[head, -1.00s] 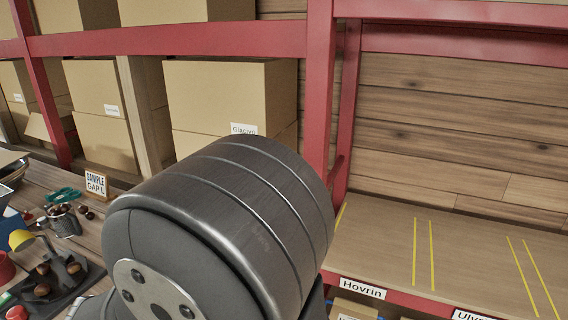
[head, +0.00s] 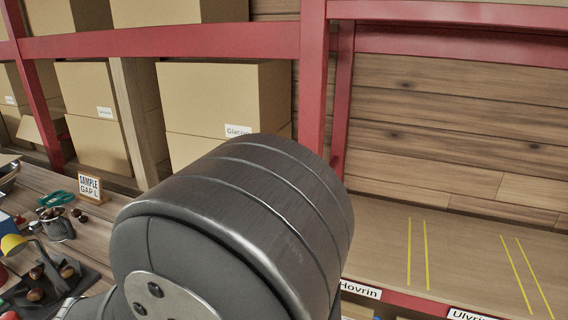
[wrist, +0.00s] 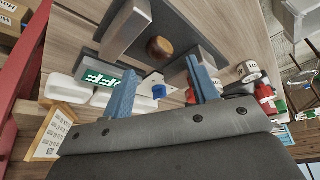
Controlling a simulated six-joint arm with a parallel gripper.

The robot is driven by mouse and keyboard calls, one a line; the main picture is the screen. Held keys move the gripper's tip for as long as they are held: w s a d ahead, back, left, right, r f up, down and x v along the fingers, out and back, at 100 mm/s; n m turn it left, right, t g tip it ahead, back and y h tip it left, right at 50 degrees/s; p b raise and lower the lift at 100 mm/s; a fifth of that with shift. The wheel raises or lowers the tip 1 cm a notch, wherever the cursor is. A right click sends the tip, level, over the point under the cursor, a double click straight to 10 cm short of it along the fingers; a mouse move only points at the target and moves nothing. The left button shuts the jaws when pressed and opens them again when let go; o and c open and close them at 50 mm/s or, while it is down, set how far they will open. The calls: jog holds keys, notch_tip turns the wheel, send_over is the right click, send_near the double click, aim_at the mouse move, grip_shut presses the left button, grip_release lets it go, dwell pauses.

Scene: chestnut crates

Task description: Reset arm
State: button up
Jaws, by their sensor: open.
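My gripper (wrist: 163,68) shows in the wrist view with its two blue fingers spread apart and nothing between them. Beyond the fingertips a brown chestnut (wrist: 160,47) sits at a dark grey fixture (wrist: 195,45); the gripper is apart from it. A small blue knob (wrist: 159,91) on a white piece shows between the fingers. In the head view my own dark arm link fills the lower middle, and the gripper is out of that view.
A green OFF sign (wrist: 97,77) and a framed card (wrist: 52,132) are left of the fingers. A SAMPLE sign (head: 90,187), a cup of chestnuts (head: 58,226) and a dark tray (head: 75,281) crowd the left bench. The shelf (head: 385,240) marked with yellow lines is bare.

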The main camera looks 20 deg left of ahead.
jog(key=x, duration=0.4)
jog(key=shift+a+f, duration=0.15)
jog(key=shift+f, duration=0.15)
jog(key=r, duration=0.2)
jog(key=w+r, duration=0.1)
jog(key=r, duration=0.1)
jog(key=shift+d+r, duration=0.25)
jog(key=shift+r, duration=0.1)
jog(key=w+d+r, duration=0.6)
jog(key=w+d, duration=0.1)
jog(key=w, duration=0.1)
jog(key=w+a+f, duration=0.1)
jog(key=w+a, duration=0.3)
jog(key=a, duration=0.7)
jog(key=w+a+f, duration=0.2)
jog(key=w+a, duration=0.3)
jog(key=a, duration=0.7)
jog(key=shift+w, duration=0.25)
